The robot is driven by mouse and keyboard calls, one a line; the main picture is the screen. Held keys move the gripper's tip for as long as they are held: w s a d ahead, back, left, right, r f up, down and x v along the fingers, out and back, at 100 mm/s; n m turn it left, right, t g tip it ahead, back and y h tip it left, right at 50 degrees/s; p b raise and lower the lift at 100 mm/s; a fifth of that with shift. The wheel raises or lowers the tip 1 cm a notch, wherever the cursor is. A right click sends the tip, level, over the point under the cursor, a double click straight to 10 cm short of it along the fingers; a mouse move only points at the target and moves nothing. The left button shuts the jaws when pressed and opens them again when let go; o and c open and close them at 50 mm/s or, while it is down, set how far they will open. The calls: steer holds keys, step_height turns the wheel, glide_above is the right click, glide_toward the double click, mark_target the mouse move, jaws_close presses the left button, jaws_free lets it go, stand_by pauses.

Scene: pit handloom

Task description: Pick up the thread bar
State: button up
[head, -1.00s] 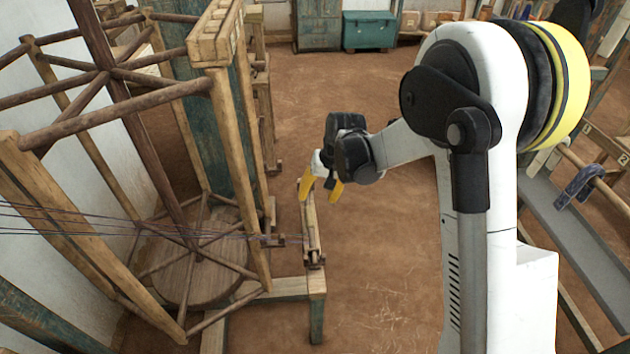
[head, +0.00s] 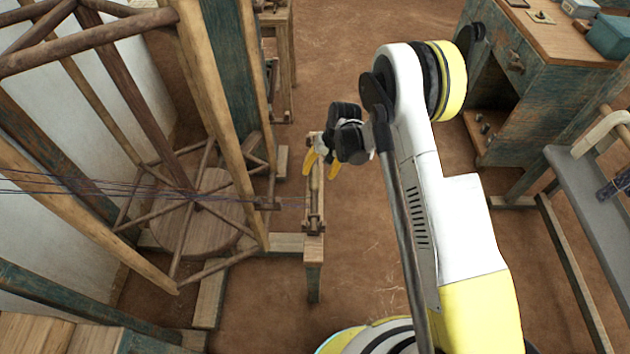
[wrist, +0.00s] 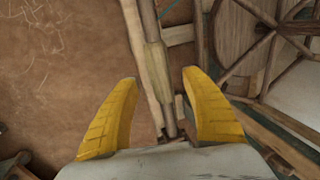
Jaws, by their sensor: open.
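The thread bar (head: 316,188) appears to be the long, thin bar lying along a narrow wooden stand beside the loom frame. In the wrist view, a bar (wrist: 156,65) with a paler, thicker middle runs lengthwise between the fingers. My gripper (head: 322,167) is above the bar, with its yellow fingers apart on either side as seen from the head. In the wrist view my gripper (wrist: 160,82) is open and empty, and the bar lies beyond the fingertips. I cannot tell the exact gap between fingers and bar.
The wooden frame with a large spoked reel (head: 190,195) stands close on the left, with thin threads (head: 90,188) running to the stand. A workbench (head: 545,50) is at the back right, and a grey bench (head: 590,200) is at the right. The brown floor behind the stand is clear.

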mark_target(316, 176)
steer(key=b+x, duration=0.2)
steer(key=x, duration=0.2)
steer(key=shift+a+f, duration=0.1)
steer(key=shift+f, duration=0.1)
steer(key=shift+r, duration=0.1)
steer(key=shift+c, duration=0.5)
jaws_close()
